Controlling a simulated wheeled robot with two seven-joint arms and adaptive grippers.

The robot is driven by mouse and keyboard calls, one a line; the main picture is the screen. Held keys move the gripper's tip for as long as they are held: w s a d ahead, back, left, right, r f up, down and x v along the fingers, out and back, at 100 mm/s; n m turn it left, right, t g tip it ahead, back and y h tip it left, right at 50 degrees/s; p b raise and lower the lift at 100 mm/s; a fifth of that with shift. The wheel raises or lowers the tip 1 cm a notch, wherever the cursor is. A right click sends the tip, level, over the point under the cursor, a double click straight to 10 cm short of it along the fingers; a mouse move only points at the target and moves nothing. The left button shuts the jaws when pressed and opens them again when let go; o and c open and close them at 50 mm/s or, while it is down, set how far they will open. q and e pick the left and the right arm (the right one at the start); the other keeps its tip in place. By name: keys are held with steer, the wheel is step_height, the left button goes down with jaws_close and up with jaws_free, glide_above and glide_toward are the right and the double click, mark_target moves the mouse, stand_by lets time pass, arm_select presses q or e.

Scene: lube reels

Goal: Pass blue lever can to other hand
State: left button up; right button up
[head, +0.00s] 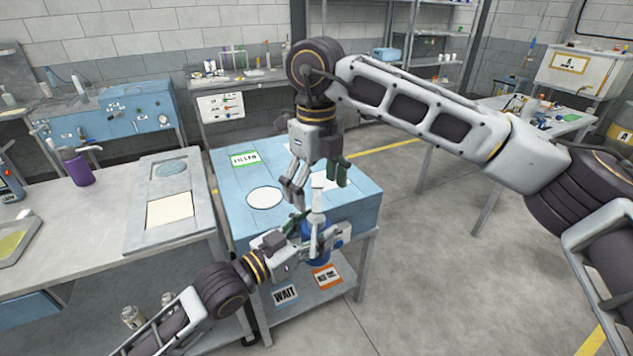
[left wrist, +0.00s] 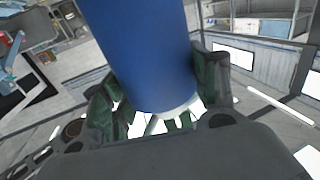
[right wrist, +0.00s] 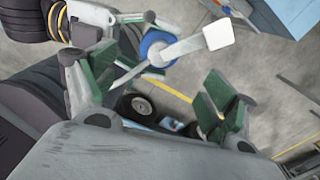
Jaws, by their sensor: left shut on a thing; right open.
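The blue lever can (head: 317,257) is upright or nearly so, with a pale lever and spout (head: 317,205) on top. My left gripper (head: 312,240) is shut around its body, in front of the blue table; the can's blue side fills the upper middle of the left wrist view (left wrist: 150,55). My right gripper (head: 315,182) is open and empty, pointing down just above the can. In the right wrist view the can's blue top (right wrist: 153,46) and pale lever (right wrist: 190,45) lie beyond and between the open green-padded fingers (right wrist: 150,92). I cannot tell whether they touch it.
The blue table (head: 350,205) carries a white disc (head: 265,198), a green-edged label (head: 245,159) and a white card. A grey bench (head: 110,225) with a purple pump can (head: 77,168) stands left.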

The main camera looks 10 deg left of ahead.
mark_target(316, 217)
steer(key=shift+f, duration=5.45)
steer(key=shift+c, duration=0.3)
steer(key=c, duration=1.3)
arm_select(q)
steer(key=o, duration=1.4)
steer(key=shift+f, duration=0.1)
